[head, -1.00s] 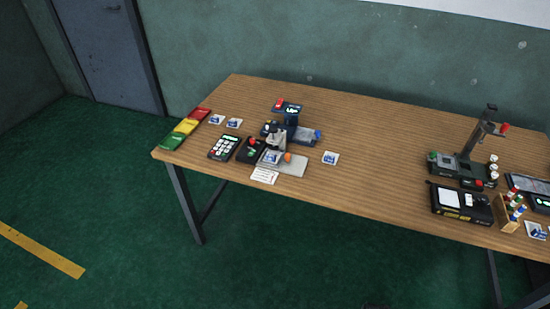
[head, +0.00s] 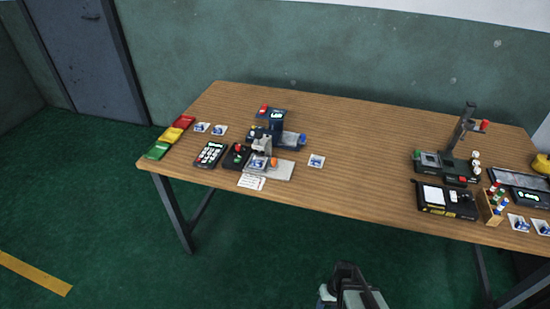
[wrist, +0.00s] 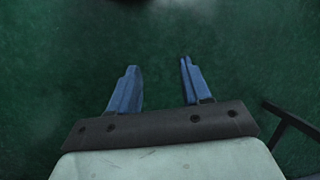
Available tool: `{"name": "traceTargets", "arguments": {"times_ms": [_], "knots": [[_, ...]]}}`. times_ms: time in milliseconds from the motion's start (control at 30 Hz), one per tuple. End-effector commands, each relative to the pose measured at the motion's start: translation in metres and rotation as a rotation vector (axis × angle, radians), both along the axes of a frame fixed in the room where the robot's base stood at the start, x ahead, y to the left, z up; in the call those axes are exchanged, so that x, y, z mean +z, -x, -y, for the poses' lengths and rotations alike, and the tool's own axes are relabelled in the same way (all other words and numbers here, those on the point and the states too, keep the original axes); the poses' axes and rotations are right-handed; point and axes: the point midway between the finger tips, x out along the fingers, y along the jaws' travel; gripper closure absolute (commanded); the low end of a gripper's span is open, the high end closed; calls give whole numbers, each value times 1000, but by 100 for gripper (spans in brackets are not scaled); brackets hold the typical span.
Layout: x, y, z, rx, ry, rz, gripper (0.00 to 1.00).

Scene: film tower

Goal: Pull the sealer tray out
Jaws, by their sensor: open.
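The sealer (head: 272,128) looks to be the dark upright device on the left half of the table. How far the tray sits in or out is too small to tell. My gripper (wrist: 158,70) is open and empty, its two blue fingers apart over the green floor. Part of my arm shows at the bottom of the head view, in front of the table and well away from the tray.
A keypad (head: 210,154) and a dark control box (head: 237,156) stand left of the sealer. A loose card (head: 316,161) lies to its right. The wooden table (head: 365,155) is bare in the middle. A stand (head: 462,140) and a pen holder (head: 491,207) are at right.

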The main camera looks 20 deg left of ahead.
Motion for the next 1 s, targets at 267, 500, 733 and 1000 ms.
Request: {"name": "traceTargets", "arguments": {"times_ms": [267, 500, 733, 1000], "knots": [[49, -78, -100, 182, -165, 190, 52], [108, -123, -196, 340, -314, 345, 52], [179, -144, -294, 490, -463, 490, 52], [274, -150, -402, 662, -629, 657, 52]]}}
